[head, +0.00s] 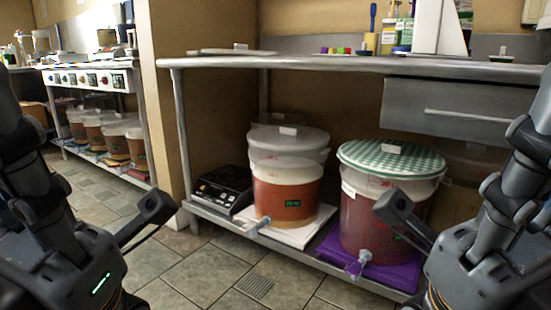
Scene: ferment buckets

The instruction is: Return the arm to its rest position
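My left arm stands folded at the left edge, with its gripper (148,216) low over the tiled floor, in front of the left bench's end. My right arm stands folded at the right edge, with its gripper (398,210) in front of the bucket with the green checked lid. One dark finger shows on each gripper. The opposite fingers cannot be made out, so I cannot tell whether either is open or shut. No held object shows at either gripper.
On the low shelf, an amber bucket (285,200) stands on a white mat, and a checked-lid bucket (372,222) on a purple mat (330,247). A black hotplate (222,187) is beside them. A steel counter (330,63) spans above. Tiled floor (205,265) is clear.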

